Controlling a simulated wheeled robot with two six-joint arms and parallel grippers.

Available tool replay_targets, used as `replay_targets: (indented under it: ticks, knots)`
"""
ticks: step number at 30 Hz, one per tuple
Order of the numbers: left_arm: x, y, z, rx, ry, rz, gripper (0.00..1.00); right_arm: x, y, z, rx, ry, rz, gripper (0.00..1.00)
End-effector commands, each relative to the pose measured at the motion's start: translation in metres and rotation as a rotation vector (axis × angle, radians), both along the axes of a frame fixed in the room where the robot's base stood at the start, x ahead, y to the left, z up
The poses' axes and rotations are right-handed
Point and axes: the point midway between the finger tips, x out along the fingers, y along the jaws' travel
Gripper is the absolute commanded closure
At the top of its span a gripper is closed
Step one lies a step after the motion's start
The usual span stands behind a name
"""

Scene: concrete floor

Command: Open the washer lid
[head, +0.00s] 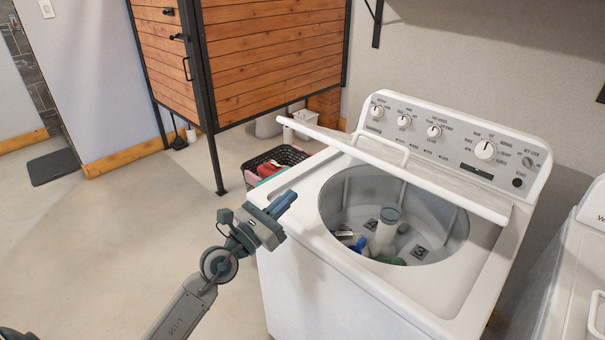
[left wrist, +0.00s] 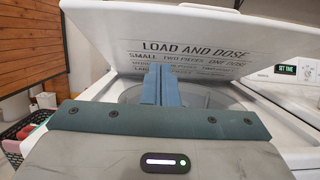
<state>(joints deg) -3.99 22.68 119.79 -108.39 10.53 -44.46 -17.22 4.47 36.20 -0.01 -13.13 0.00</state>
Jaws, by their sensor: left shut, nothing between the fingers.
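The white washer (head: 300,215) stands at the right in the head view. Its lid (head: 440,188) is tilted up, seen nearly edge-on, and the round drum (head: 440,225) shows below it. In the left wrist view the lid's underside (left wrist: 200,48) faces me with "LOAD AND DOSE" printed on it. My left gripper (head: 288,200) is beside the washer's left front edge in the head view. Its blue fingers (left wrist: 162,85) are shut and empty; in the left wrist view they overlap the lid's underside. Contact with the lid cannot be told. My right gripper is not in view.
Several items, including a blue one (head: 360,244), lie around the agitator (head: 384,232). A dark basket (head: 290,156) with red items stands left of the washer. A wooden cabinet (head: 265,60) is behind. A second white machine (head: 565,270) stands close right.

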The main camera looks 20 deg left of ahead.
Motion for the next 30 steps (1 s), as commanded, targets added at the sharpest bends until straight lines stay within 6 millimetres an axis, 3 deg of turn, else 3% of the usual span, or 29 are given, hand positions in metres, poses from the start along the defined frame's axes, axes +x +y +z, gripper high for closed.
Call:
replay_targets:
  ticks: [15,21,30]
  knots:
    - [0.089,-0.033,0.033,-0.009,-0.004,-0.001,1.00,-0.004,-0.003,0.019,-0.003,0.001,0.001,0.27]
    - [0.099,-0.036,0.059,-0.007,-0.004,0.000,1.00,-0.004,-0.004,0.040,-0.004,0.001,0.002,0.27]
    - [0.104,-0.038,0.064,-0.006,-0.002,0.000,1.00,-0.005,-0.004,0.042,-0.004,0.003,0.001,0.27]
